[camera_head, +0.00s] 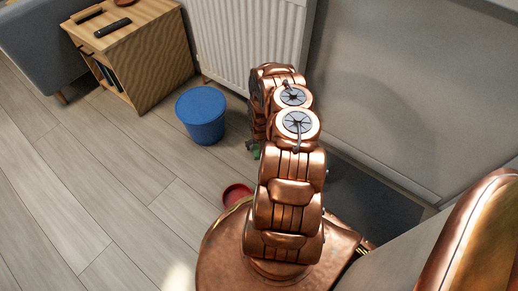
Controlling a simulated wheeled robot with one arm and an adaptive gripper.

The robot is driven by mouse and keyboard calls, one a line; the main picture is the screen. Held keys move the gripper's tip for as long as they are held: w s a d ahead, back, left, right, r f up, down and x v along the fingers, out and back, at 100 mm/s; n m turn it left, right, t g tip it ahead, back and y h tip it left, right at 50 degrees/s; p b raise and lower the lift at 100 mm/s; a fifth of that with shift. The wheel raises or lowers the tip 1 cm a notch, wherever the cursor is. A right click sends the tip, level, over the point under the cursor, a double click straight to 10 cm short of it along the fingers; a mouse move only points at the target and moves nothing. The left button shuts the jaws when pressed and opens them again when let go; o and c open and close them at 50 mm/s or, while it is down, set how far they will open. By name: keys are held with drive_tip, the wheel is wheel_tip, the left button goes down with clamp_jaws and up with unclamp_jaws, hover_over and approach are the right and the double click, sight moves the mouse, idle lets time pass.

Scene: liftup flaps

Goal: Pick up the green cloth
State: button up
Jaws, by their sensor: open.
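A small patch of green (256,152) shows on the floor side of my copper-coloured arm, just left of its middle links. It may be part of the green cloth, but most of it is hidden behind the arm. My arm rises from the bottom centre and bends over near the radiator. Its far end points down behind its own links, so my gripper cannot be made out. I cannot tell whether it touches the green patch.
A blue round bin or stool (202,115) stands left of my arm. A red round dish (236,194) lies on the floor close to my base. A wooden cabinet (150,62) with a black remote (113,28) stands upper left, beside a white radiator (250,40). Floor at left is clear.

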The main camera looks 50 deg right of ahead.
drive_tip(key=shift+c, duration=0.2)
drive_tip(key=c, duration=1.3)
drive_tip(key=shift+r+p, duration=0.4)
drive_tip(key=shift+r, duration=0.15)
wheel_tip(320, 180, up, 3)
drive_tip(key=shift+r+p, duration=0.15)
drive_tip(key=shift+p, duration=1.05)
drive_tip(key=s+a, duration=0.3)
drive_tip(key=s, duration=0.1)
drive_tip(key=s+a, duration=0.4)
drive_tip(key=s+a+p, duration=0.1)
drive_tip(key=s+a, duration=0.2)
drive_tip(key=s, duration=0.1)
drive_tip(key=shift+s+a+r, duration=0.1)
drive_tip(key=shift+a+r, duration=0.05)
drive_tip(key=shift+r, duration=0.15)
